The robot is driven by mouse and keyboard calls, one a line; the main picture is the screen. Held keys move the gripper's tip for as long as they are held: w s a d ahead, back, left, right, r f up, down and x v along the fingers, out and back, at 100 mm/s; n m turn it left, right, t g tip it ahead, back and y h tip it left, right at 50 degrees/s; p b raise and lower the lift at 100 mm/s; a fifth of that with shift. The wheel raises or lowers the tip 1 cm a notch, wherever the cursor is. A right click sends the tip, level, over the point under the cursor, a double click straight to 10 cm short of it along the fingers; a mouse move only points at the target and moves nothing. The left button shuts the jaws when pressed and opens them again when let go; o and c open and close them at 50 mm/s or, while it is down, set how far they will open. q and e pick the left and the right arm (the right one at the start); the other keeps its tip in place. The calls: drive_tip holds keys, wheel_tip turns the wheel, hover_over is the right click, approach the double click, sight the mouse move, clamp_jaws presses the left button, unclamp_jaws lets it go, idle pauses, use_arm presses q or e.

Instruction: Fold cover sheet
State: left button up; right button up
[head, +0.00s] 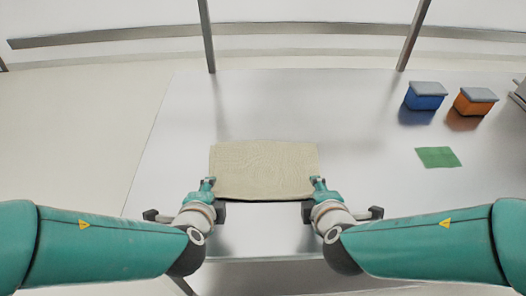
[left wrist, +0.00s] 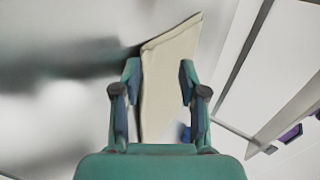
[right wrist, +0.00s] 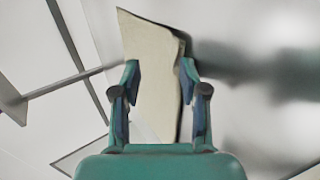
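The beige cover sheet (head: 263,168) lies spread out on the metal table, roughly rectangular, its near edge toward me. It also shows in the left wrist view (left wrist: 166,70) and in the right wrist view (right wrist: 152,65). My left gripper (head: 208,184) is at the sheet's near left corner; in the left wrist view its fingers (left wrist: 159,82) are apart with the sheet showing between them. My right gripper (head: 318,184) is at the near right corner; in the right wrist view its fingers (right wrist: 160,82) are also apart, the sheet showing between them. I cannot tell whether any finger touches the sheet.
The metal table (head: 280,110) is bare around the sheet. A green cloth (head: 438,157) lies flat at the right. A blue bin (head: 425,101) and an orange bin (head: 473,106), both with grey lids, stand at the back right. A railing (head: 300,30) runs behind the table.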

use_arm(q)
drive_tip(key=shift+r, duration=0.1)
use_arm(e)
drive_tip(key=shift+r, duration=0.1)
use_arm(q)
drive_tip(key=shift+r, duration=0.3)
use_arm(e)
drive_tip(key=shift+r, duration=0.25)
use_arm(q)
drive_tip(key=s+r, duration=0.6)
drive_tip(key=r, duration=0.2)
use_arm(e)
drive_tip(key=s+r, duration=0.6)
drive_tip(key=r, duration=0.2)
drive_tip(key=shift+r, duration=0.15)
use_arm(q)
drive_tip(key=shift+s, duration=0.1)
use_arm(e)
drive_tip(key=shift+s, duration=0.1)
